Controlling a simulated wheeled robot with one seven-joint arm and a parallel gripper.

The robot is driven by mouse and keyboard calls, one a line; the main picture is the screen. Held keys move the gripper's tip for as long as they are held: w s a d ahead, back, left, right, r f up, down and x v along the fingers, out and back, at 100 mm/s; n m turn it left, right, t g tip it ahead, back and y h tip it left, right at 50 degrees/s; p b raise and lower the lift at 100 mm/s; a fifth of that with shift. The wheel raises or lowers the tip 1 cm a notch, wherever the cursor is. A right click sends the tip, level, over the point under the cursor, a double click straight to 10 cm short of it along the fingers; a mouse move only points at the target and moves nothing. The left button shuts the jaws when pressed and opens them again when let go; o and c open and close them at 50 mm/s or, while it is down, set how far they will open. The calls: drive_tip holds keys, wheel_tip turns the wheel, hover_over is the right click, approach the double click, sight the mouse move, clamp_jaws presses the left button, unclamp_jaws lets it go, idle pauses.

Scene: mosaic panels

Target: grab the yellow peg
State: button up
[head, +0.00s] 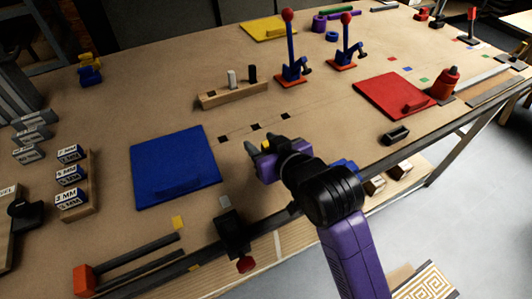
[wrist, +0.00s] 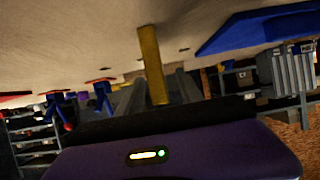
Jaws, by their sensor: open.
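The yellow peg (wrist: 152,62) stands between my two fingers in the wrist view, its lower part near the palm. In the head view only a small yellow bit of the peg (head: 266,145) shows at my gripper (head: 264,151). My gripper is open, with a finger on each side of the peg; it also shows in the wrist view (wrist: 158,95). I cannot tell whether either finger touches the peg. Most of the peg is hidden by my gripper in the head view.
A blue panel (head: 150,160) lies left of my gripper, a red panel (head: 385,88) to the right. Behind stands a wooden block (head: 235,95) with a white peg (head: 231,78) and a black peg (head: 252,74). A dark clamp (head: 231,228) sits at the front edge.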

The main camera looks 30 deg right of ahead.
drive_tip(key=shift+w+f, duration=0.2)
drive_tip(key=shift+w, duration=0.2)
clamp_jaws()
